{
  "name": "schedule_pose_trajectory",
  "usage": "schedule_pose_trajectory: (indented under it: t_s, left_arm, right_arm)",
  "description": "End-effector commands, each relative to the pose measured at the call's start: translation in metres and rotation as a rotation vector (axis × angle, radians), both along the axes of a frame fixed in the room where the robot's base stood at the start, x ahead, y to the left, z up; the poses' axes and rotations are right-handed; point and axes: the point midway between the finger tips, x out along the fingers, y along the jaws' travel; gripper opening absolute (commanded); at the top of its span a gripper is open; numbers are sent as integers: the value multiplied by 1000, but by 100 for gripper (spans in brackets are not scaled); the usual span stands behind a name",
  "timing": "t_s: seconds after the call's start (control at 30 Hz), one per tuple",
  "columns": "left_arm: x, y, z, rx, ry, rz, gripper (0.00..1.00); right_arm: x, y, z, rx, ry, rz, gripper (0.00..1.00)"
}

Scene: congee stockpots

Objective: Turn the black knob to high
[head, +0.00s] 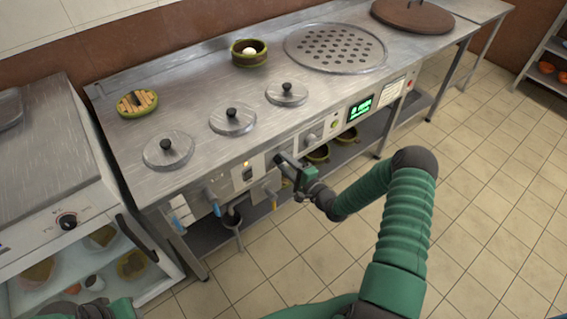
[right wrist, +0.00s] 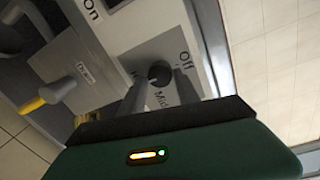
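The black knob (right wrist: 159,74) shows in the right wrist view on a light panel, with "Off" and "Mid" printed near it; part of its label ring is covered. My right gripper (right wrist: 160,85) has one finger on each side of the knob, and I cannot tell whether they press on it. In the head view my right gripper (head: 281,161) is at the front panel of the steel counter (head: 190,185) and hides the knob there. My left gripper (head: 88,309) shows only in part at the bottom left, so its fingers cannot be judged.
The counter holds several lidded wells (head: 233,121), a bowl (head: 248,53) and a perforated plate (head: 335,48). A green display (head: 360,109) and a tap with a yellow handle (right wrist: 55,92) are on its front. Another appliance (head: 50,140) stands left. Floor in front is clear.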

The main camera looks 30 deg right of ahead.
Motion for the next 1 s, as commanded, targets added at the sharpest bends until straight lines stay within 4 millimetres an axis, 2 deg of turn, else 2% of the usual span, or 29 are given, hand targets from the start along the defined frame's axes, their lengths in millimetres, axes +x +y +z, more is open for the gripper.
schedule_pose_trajectory:
  t_s: [0.03,0.1,0.13,0.4,0.53,0.67,0.9,1.0]
  left_arm:
    - [0,0,0,0,0,0,36]
    - [0,0,0,0,0,0,36]
    - [0,0,0,0,0,0,36]
    - [0,0,0,0,0,0,36]
    - [0,0,4,0,0,0,36]
    - [0,0,11,0,0,0,36]
    - [0,0,23,0,0,0,36]
    - [0,0,27,0,0,0,36]
  right_arm:
    - [0,0,0,0,0,1,45]
    - [0,1,0,0,-2,3,54]
    - [0,1,1,0,-3,3,55]
    - [0,3,2,0,-5,6,55]
    - [-12,1,4,0,-3,5,55]
    - [-43,-3,6,1,-3,3,55]
    - [-113,-12,8,4,-1,2,55]
    - [-138,-14,9,4,-2,3,55]
